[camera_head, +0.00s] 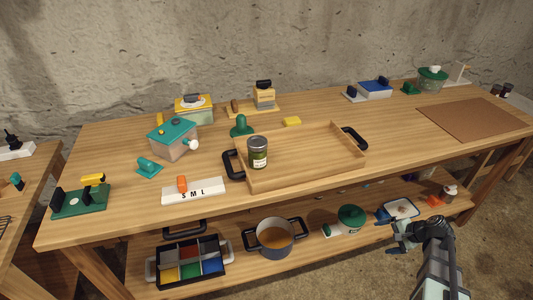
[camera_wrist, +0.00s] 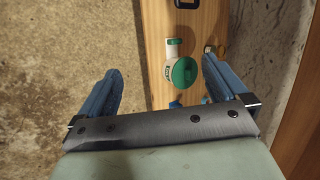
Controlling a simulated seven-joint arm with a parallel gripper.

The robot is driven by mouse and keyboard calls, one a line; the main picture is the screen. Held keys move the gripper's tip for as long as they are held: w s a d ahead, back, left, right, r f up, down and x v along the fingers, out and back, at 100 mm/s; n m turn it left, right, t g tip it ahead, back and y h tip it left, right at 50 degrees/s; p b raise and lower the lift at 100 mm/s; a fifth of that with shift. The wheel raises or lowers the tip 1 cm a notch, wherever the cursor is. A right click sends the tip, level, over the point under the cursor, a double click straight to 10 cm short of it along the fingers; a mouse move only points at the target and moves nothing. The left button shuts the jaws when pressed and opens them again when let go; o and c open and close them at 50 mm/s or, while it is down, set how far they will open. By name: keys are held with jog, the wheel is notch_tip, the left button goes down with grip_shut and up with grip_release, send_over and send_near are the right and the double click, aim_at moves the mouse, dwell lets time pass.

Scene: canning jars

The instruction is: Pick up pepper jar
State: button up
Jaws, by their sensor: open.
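A jar (camera_head: 257,152) with a dark lid and green contents stands upright in the left part of the wooden tray (camera_head: 318,173) on the workbench; it looks like the pepper jar, though its label is too small to read. My gripper (camera_head: 397,233) is at the lower right, in front of the lower shelf and well away from the jar. In the wrist view my gripper (camera_wrist: 160,88) has its two blue fingers wide apart with nothing held between them. The jar does not show in the wrist view.
The tray has black handles (camera_head: 354,138) at both ends. A green knob-shaped thing (camera_head: 241,126) stands just behind the jar, and an S M L block (camera_head: 194,191) lies to its left. A pot (camera_head: 275,238) and a green-lidded container (camera_head: 351,216) are on the lower shelf. The bench's front right is clear.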

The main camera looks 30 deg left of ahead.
jog(key=w+a+r+m+t+y, duration=0.1)
jog(key=w+r, duration=0.4)
jog(key=r, duration=0.4)
jog(key=w+a+r+t+y, duration=0.1)
jog(key=w+r+t, duration=0.1)
jog(key=w+r, duration=0.45)
notch_tip(320, 180, up, 24)
jog(key=f+n+g+h, duration=0.1)
jog(key=n+g+h, duration=0.3)
jog(key=n, duration=1.6)
send_over(257, 141)
jog(key=s+d, duration=0.1)
jog(key=d, duration=0.3)
jog(key=t+h, duration=0.1)
jog(key=x, duration=0.7)
jog(key=shift+a, duration=0.1)
jog(key=shift+x, duration=2.7)
jog(key=shift+s+a, duration=0.15)
jog(key=shift+s, duration=0.05)
